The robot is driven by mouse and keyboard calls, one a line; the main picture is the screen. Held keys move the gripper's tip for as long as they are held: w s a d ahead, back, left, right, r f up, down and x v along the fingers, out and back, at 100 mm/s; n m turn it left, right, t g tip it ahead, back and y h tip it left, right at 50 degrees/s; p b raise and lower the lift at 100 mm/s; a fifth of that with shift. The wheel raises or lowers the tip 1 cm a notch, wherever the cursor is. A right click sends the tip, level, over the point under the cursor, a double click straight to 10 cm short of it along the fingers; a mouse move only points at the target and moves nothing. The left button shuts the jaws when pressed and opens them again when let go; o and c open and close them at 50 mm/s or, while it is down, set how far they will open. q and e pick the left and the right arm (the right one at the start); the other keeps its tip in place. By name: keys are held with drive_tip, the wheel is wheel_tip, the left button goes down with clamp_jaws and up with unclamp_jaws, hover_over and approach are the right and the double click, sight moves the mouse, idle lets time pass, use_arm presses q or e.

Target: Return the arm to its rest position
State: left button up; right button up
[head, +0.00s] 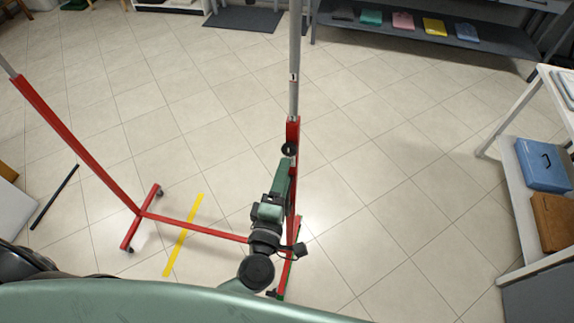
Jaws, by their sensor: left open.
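My left arm, with green and black links, reaches up from the bottom centre of the head view. My left gripper (270,207) is at about the middle of the picture's width. It is open, and I see nothing held in it. It overlaps the right post of the red rack (195,229) in the picture; I cannot tell whether they touch. My right gripper is not in view.
The red rack stands on castors close by, its grey upper poles rising out of view. A white table with a blue case (543,165) and a brown box (553,221) is at right. A grey shelf (390,30) with folded cloths is at the back. Tiled floor between is clear.

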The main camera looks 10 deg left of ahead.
use_arm(q)
drive_tip(key=shift+s, duration=0.55)
drive_tip(key=s+f+m+g+h+b, duration=0.1)
drive_tip(key=s+f+m+g+b, duration=0.2)
drive_tip(key=f, duration=0.9)
drive_tip(key=s+f+m+g+h+b, duration=0.1)
drive_tip(key=s+f+m+g+b, duration=0.15)
drive_tip(key=f+m, duration=0.7)
drive_tip(key=s+f+g+h+b, duration=0.15)
drive_tip(key=s+f, duration=0.25)
drive_tip(key=f, duration=1.2)
drive_tip(key=s+a+f+m+g+y+b, duration=0.1)
drive_tip(key=s+a+f+m+g, duration=0.3)
drive_tip(key=s+f, duration=0.7)
drive_tip(key=s+a+f+m+g+y+b, duration=0.2)
drive_tip(key=s+a+f+g, duration=0.4)
drive_tip(key=s+f, duration=0.6)
drive_tip(key=s+a+m+b, duration=0.1)
drive_tip(key=s+a+b, duration=0.1)
drive_tip(key=s, duration=0.2)
drive_tip(key=shift+a+f+m, duration=0.15)
drive_tip(key=shift+a+m, duration=0.1)
drive_tip(key=shift+m, duration=0.1)
drive_tip(key=shift+y, duration=0.25)
